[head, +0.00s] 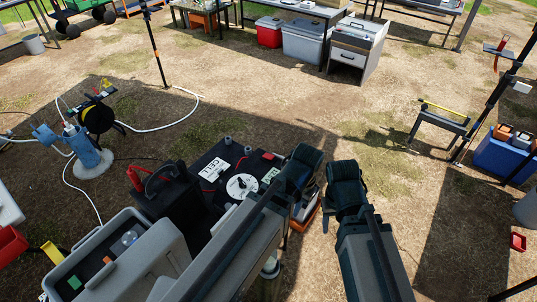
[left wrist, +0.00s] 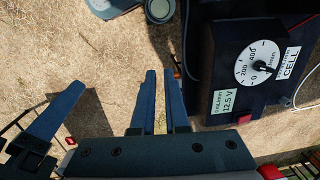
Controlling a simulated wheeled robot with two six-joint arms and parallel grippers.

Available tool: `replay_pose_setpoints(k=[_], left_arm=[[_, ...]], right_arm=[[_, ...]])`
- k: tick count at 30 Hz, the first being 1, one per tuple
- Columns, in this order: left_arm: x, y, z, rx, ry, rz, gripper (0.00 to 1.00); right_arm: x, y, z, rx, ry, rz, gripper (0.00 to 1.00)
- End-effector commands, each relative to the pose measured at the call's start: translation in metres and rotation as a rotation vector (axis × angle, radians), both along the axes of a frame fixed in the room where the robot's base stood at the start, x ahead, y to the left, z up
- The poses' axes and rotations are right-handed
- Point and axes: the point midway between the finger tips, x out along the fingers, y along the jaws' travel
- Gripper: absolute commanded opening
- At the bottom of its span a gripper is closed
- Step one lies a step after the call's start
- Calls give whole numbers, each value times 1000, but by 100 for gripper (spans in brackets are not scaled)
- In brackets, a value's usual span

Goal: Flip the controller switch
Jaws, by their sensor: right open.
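The controller (head: 198,158) is a black box with a white round dial (head: 242,186), a black knob and a CELL label, left of my grippers in the head view. In the left wrist view the controller (left wrist: 212,70) is at the right, with a display reading 12.5 V. My right gripper (head: 345,168) is open and empty, right of the left one in the head view.
A black case with a red clamp (head: 135,178) and a grey case (head: 150,255) stand left of the controller. A blue wellhead (head: 88,155) with hose is further left. A grey and orange item (head: 308,208) lies partly behind my arms. Open ground is beyond and to the right.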

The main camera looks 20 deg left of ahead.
Motion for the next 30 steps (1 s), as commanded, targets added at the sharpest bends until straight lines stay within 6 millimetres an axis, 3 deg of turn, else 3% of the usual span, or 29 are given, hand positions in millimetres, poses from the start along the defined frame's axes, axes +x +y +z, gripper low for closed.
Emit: replay_pose_setpoints(k=[1,5,9,15,21,30], left_arm=[[27,5,3,-19,-9,7,1],[93,29,7,-87,-47,2,0],[163,70,13,-153,-108,-5,0],[236,135,23,-212,-199,-11,0],[268,177,28,-231,-253,-14,0],[273,185,29,-236,-266,-17,0]], right_arm=[[0,0,3,0,0,0,50],[0,0,8,0,0,0,50],[0,0,12,0,0,0,50],[0,0,17,0,0,1,50],[0,0,19,0,0,1,50],[0,0,20,0,0,1,50]])
